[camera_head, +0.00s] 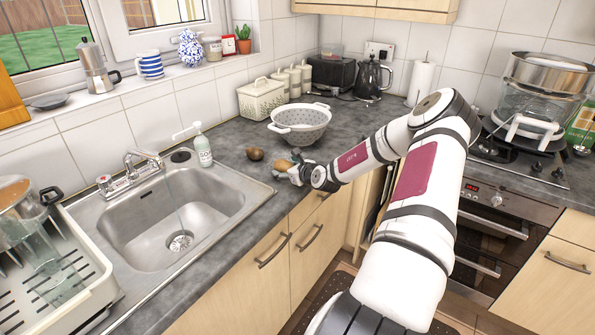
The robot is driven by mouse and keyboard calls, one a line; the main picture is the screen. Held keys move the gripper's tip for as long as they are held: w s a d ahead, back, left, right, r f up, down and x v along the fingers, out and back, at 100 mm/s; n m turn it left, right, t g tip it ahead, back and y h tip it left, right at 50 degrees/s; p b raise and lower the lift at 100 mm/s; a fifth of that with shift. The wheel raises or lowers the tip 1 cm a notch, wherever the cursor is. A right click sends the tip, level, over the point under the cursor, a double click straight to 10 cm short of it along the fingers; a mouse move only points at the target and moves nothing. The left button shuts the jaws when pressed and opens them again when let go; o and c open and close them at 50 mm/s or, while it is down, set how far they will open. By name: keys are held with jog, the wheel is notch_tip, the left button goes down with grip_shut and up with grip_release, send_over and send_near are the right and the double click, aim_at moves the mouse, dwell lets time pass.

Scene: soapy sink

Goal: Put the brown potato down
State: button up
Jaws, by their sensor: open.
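A light brown potato (283,165) is on the dark worktop near the counter's front edge, right at the tips of my gripper (292,170). My gripper reaches in from the right, low over the worktop, and is open. The view is too small to tell whether a finger still touches the potato. A darker brown round item (254,153), perhaps another potato, lies a little to the left, apart from the gripper.
A white colander (300,124) stands behind the potato. The steel sink (172,222) with running tap and a soap bottle (203,146) are to the left. A bread box (261,99), canisters and a kettle (371,79) line the back wall. Worktop left of the gripper is partly clear.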

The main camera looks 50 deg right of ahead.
jog(key=v, duration=1.4)
jog(key=w+a+r+n+y, duration=0.3)
jog(key=w+a+r+n, duration=0.15)
jog(key=a, duration=0.25)
jog(key=w+a+r+n+y, duration=0.3)
jog(key=a+r+n, duration=0.15)
jog(key=a, duration=0.35)
jog(key=s+a+r+n+g+y, duration=0.25)
jog(key=a+n, duration=0.35)
jog(key=a, duration=0.4)
jog(key=s+a+r+n+g+y, duration=0.15)
jog(key=a+r+n, duration=0.25)
jog(key=a+n, duration=0.45)
jog(key=s+a+r+n+g+h, duration=0.1)
jog(key=s+a+r+n+g, duration=0.35)
jog(key=s+a+n, duration=0.45)
jog(key=s+r+n+h, duration=0.4)
jog(key=s+n, duration=0.1)
jog(key=s, duration=0.6)
jog(key=shift+s+d+r+t+h, duration=0.25)
jog(key=shift+d+t+h, duration=0.1)
jog(key=shift+t+h, duration=0.1)
jog(key=shift+c, duration=0.6)
